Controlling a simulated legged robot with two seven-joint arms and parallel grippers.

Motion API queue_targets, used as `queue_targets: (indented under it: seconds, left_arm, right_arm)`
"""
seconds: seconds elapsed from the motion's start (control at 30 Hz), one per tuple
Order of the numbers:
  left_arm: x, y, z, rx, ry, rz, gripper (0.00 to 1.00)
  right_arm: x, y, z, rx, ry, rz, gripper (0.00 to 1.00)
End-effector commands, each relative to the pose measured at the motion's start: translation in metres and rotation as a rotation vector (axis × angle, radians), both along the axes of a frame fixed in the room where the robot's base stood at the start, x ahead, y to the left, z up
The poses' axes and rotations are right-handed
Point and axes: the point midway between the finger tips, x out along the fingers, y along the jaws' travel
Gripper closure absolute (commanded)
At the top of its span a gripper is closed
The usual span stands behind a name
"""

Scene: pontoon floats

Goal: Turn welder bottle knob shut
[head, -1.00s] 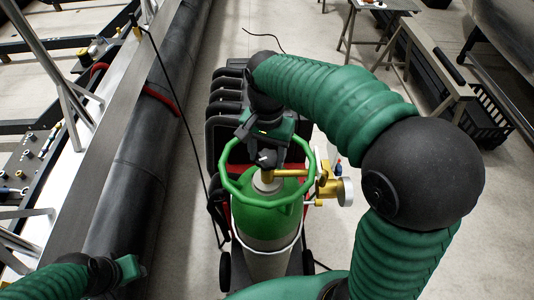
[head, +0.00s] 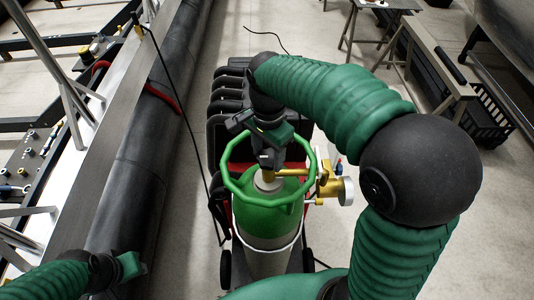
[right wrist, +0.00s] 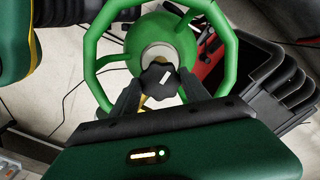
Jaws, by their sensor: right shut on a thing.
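The green gas bottle (head: 262,218) stands upright in a cart, with a green guard ring (head: 236,188) around its valve. The black knob (right wrist: 158,80), lobed and with a white mark, sits on top of the valve inside the ring in the right wrist view. My right gripper (head: 268,158) reaches down from above into the ring. Its two fingers (right wrist: 157,90) are shut on the knob, one on each side. In the head view the gripper mostly hides the knob. My left gripper (head: 132,268) is at the lower left, away from the bottle; its fingers are not clear.
A brass regulator with a gauge (head: 345,190) sticks out to the right of the bottle. A black ribbed case (head: 228,100) stands behind it. A long black pontoon (head: 140,190) lies to the left. A workbench (head: 440,75) stands at upper right.

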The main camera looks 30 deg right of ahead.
Motion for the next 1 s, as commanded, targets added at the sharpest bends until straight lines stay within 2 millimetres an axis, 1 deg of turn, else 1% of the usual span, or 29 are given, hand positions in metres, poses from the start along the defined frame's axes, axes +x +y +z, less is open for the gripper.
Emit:
queue_targets:
  seconds: [0.03,0.17,0.2,0.33,0.37,0.63,0.73,0.77,0.87,1.0]
  left_arm:
    - [0.000,0.000,0.000,0.000,0.000,0.000,0.64]
    - [0.000,0.000,0.000,0.000,0.000,0.000,0.64]
    - [0.000,0.000,0.000,0.000,0.000,0.000,0.64]
    - [0.000,0.000,0.000,0.000,0.000,0.000,0.64]
    - [0.000,0.000,0.000,0.000,0.000,0.000,0.64]
    - [0.000,0.000,0.000,0.000,0.000,0.000,0.64]
    - [0.000,0.000,-0.003,0.000,0.000,0.000,0.64]
    - [0.000,0.000,-0.005,0.000,0.000,0.000,0.64]
    - [0.000,0.000,-0.012,0.000,0.000,0.000,0.64]
    - [0.000,0.000,-0.020,0.000,0.000,0.000,0.64]
  right_arm:
    - [0.003,-0.002,0.003,-0.004,-0.012,-0.003,0.87]
    - [0.003,-0.002,0.003,-0.004,-0.012,-0.003,0.87]
    - [0.003,-0.002,0.003,-0.004,-0.012,-0.002,0.44]
    - [0.002,-0.001,0.002,-0.002,-0.008,-0.001,0.27]
    - [0.002,-0.001,0.002,-0.002,-0.007,-0.001,0.25]
    - [0.000,-0.001,0.002,-0.001,-0.003,0.000,0.25]
    - [0.000,-0.001,0.008,0.000,-0.005,0.001,0.25]
    - [0.001,-0.001,0.012,-0.001,-0.007,0.001,0.25]
    - [0.002,-0.001,0.033,0.000,-0.009,0.001,0.25]
    - [0.003,-0.002,0.074,0.000,-0.009,0.000,0.25]
